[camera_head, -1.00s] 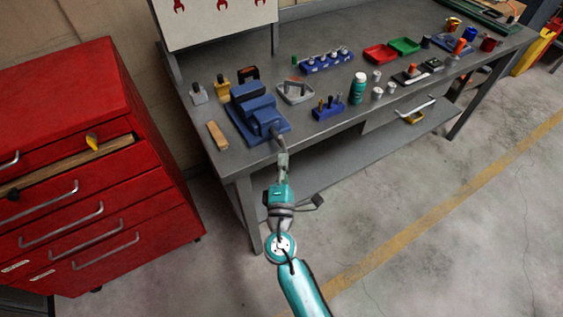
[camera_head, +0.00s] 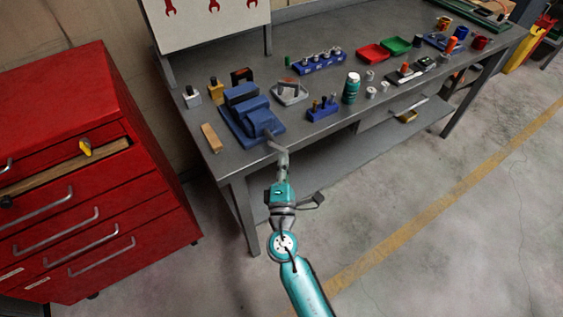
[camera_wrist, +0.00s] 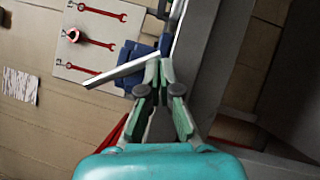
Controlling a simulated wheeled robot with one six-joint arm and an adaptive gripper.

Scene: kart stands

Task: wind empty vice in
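The blue vice (camera_head: 262,122) is fixed at the left end of the grey workbench, with no workpiece visible in it. I cannot tell how wide its jaws stand apart. Its pale handle bar (camera_wrist: 115,74) slants across the wrist view, with blue vice parts (camera_wrist: 132,52) behind it. My gripper (camera_wrist: 157,72) has its green fingers drawn together at the right end of the bar and appears shut on it. In the head view, my gripper (camera_head: 281,152) is in front of the vice, just off the bench's front edge.
The workbench (camera_head: 315,145) holds a wooden block (camera_head: 211,138), a grey tray (camera_head: 290,98), a blue tool rack (camera_head: 322,112) and a green can (camera_head: 351,88). A red cabinet (camera_head: 65,95) with an open drawer stands left. Floor to the right is clear.

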